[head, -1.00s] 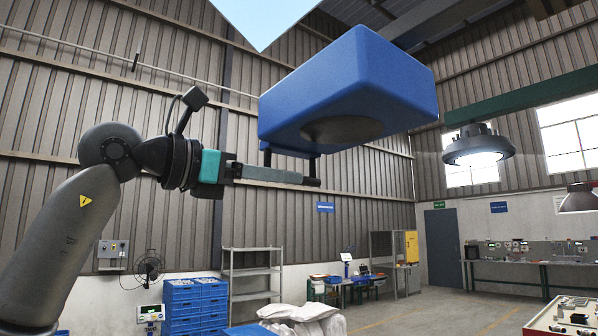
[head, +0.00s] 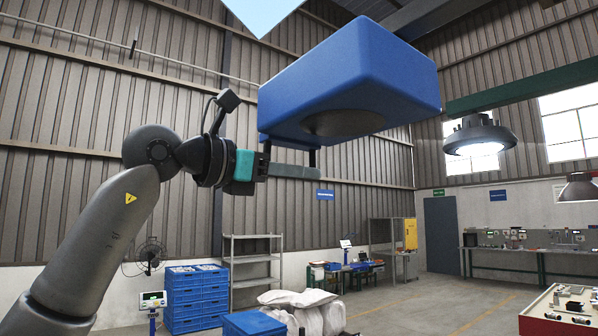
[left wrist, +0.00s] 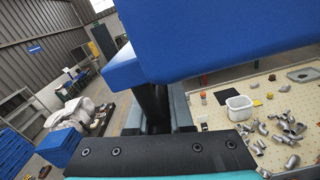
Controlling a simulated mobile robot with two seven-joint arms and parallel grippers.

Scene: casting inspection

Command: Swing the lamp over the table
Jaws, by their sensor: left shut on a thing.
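The lamp's large blue box-shaped head (head: 350,80) hangs high in the head view, with a dark round patch on its underside. A dark handle post (head: 312,158) comes down below its near left edge. My left gripper (head: 296,171) is at the handle, just under the blue head. In the left wrist view, the grey fingers (left wrist: 157,108) are shut around the dark handle (left wrist: 152,100), and the blue head (left wrist: 225,35) fills the top. That view also shows a pale perforated table (left wrist: 215,150) below, bearing grey castings (left wrist: 285,130) and a white bin (left wrist: 239,107). My right gripper is out of view.
Blue crates (head: 195,300), a metal shelf (head: 252,275) and pale sacks (head: 305,300) stand below and behind. Another hanging lamp (head: 480,137) is at the right. A table corner with parts (head: 560,312) shows at lower right. The air around the blue head looks clear.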

